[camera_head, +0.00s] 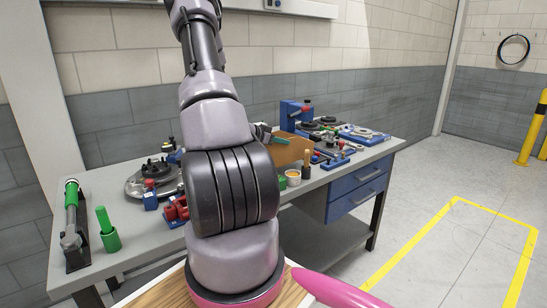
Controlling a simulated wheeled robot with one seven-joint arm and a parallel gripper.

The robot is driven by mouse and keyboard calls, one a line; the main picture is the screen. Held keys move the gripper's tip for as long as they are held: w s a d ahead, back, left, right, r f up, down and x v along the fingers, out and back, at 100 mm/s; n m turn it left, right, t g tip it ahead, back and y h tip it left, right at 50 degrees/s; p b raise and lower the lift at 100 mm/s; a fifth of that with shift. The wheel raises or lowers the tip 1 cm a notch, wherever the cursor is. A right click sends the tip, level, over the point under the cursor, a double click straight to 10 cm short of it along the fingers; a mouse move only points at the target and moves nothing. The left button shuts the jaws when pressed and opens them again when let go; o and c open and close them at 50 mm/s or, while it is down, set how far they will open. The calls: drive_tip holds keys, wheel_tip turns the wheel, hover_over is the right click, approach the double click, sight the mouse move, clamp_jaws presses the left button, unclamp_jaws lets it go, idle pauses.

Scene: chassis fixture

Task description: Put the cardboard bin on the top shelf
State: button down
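A brown cardboard bin (291,152) sits on the grey workbench (122,239), just right of my arm. My arm hides its left part. A small dark and teal part shows at the bin's upper left edge, beside my arm. It may be the end of my gripper, but most of it is hidden and I cannot tell whether it is open or shut. My arm rises through the middle of the view and leaves it at the top. A pale shelf or ledge (300,9) on the wall shows at the top edge, mostly cut off.
Right of the bin are a blue machine (291,114), several small tools and a blue tray (363,134). A small pot (293,177) stands in front of it.

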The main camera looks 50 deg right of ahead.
sight(289, 157)
drive_tip(key=shift+f, duration=3.05)
drive_tip(key=shift+f, duration=0.2)
drive_tip(key=c, duration=1.1)
unclamp_jaws()
drive_tip(key=shift+o, duration=0.2)
